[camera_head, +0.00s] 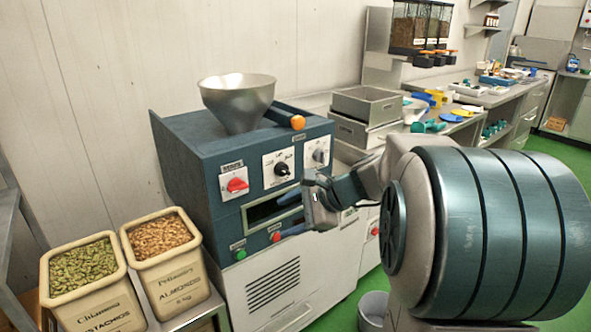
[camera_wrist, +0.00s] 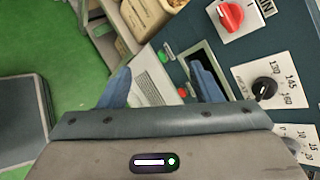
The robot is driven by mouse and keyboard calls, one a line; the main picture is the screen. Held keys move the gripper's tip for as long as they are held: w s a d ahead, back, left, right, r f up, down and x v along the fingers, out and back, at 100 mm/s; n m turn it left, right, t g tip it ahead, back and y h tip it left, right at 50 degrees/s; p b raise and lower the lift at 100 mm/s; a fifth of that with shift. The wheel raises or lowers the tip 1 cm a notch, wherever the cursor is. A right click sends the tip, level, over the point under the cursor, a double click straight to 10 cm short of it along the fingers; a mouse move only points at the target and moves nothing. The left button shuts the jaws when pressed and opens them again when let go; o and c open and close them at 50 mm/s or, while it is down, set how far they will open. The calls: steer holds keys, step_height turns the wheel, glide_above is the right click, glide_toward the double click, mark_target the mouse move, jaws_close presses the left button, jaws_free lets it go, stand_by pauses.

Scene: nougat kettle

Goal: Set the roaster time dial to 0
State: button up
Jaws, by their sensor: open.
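The roaster (camera_head: 178,146) is a dark blue-green machine with three white dial plates along its upper front. The time dial (camera_head: 319,154) is the rightmost one, a grey knob. In the wrist view its plate (camera_wrist: 307,136), with small numbers, is at the right edge, partly covered by my gripper body. The black temperature dial (camera_head: 282,168) is in the middle, and the red main knob (camera_head: 237,185) is at the left. My gripper (camera_wrist: 163,84) is open and empty, its two blue fingers apart. In the head view it is before the slot, below the dials and touching none visibly.
A metal hopper (camera_head: 237,100) and an orange-ended handle (camera_head: 298,122) top the roaster. Green (camera_head: 240,254) and red (camera_head: 276,236) buttons sit below the slot. Pistachio (camera_head: 85,296) and almond (camera_head: 172,270) bins stand left. A counter with trays (camera_head: 368,103) is behind.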

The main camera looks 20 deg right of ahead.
steer(key=w+d+f+m+t+b, duration=0.2)
steer(key=w+d+m+t+b, duration=0.15)
steer(key=w+d+m, duration=0.45)
steer(key=m+t+h+b, duration=0.2)
steer(key=m+t+b, duration=0.1)
steer(key=m+t, duration=0.35)
glide_toward(324, 159)
steer(key=x, duration=0.9)
steer(key=shift+w, duration=0.25)
steer(key=c, duration=1)
